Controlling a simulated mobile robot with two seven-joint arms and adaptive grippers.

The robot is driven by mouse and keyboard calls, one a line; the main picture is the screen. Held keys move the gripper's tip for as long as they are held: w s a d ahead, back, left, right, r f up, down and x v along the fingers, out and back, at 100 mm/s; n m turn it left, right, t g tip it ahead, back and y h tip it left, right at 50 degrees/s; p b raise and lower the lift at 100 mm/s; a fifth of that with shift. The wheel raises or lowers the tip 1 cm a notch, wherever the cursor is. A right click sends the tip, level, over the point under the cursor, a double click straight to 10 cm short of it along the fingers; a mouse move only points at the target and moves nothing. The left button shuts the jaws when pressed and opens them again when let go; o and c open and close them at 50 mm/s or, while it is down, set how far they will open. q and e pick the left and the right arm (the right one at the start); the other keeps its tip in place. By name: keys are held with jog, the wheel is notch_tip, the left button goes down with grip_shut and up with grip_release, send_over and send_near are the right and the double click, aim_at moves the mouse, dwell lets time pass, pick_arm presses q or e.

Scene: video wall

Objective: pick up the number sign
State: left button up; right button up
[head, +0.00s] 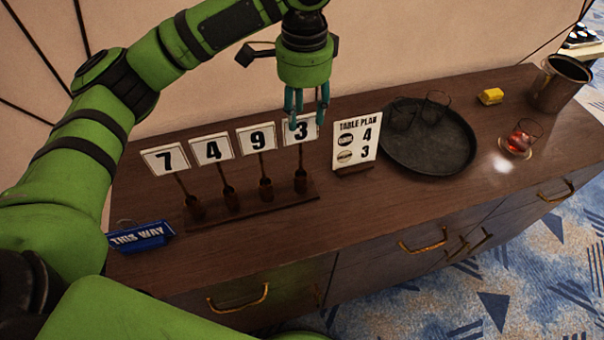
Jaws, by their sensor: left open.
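Several white number signs on thin sticks stand in a row in a dark wooden rack (250,211). From left to right they are the 7 sign (171,159), the 4 sign (213,151), the 9 sign (257,140) and the 3 sign (301,133). My left gripper (306,118) points down at the top of the 3 sign, its teal fingers open and overlapping the card's upper part in the picture. I cannot tell whether they touch it. My right gripper is not in view.
A table plan card (357,143) reading 4 and 3 stands just right of the rack. A dark round tray (455,155) holds glasses. A yellow block (490,96), a glass of red drink (520,139), a bucket (560,84) and a blue THIS WAY sign (141,236) share the sideboard (400,204).

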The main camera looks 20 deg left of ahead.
aim_at(301, 141)
pick_arm(q)
jog(key=f+p, duration=0.1)
jog(key=f, duration=0.4)
jog(key=f+p, duration=0.1)
jog(key=f, duration=0.1)
jog(key=shift+w+a+f+p, duration=0.1)
jog(key=shift+a+f+p, duration=0.2)
jog(key=shift+a, duration=0.1)
jog(key=shift+f, duration=0.3)
grip_shut()
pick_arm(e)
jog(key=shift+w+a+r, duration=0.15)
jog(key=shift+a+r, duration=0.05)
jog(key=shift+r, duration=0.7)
